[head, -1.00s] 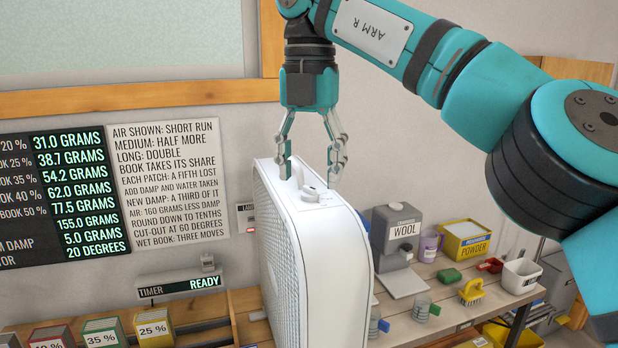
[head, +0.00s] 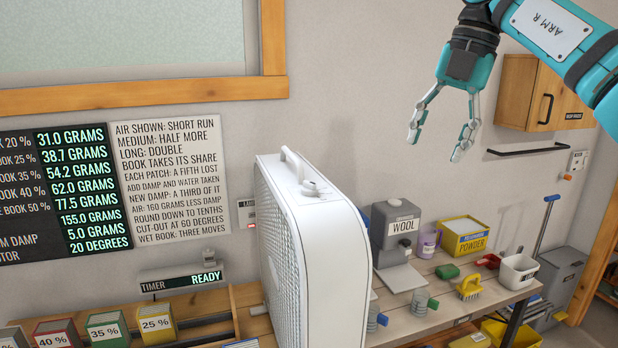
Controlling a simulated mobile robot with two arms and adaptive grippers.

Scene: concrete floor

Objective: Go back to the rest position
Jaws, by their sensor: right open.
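My right gripper (head: 438,140) hangs in the air at the upper right of the head view. Its fingers are spread and nothing is between them. It is up and to the right of the white box fan (head: 325,252), clear of it. The fan stands upright on the bench, with a handle and a knob (head: 310,188) on its top edge. My left gripper is not in the view.
The bench (head: 430,318) holds a grey wool dispenser (head: 395,232), a yellow powder box (head: 463,236), a yellow brush (head: 469,288) and a white cup (head: 518,271). A wooden cabinet (head: 528,92) and a rail (head: 530,150) are on the wall behind my right gripper. The timer (head: 181,281) reads READY.

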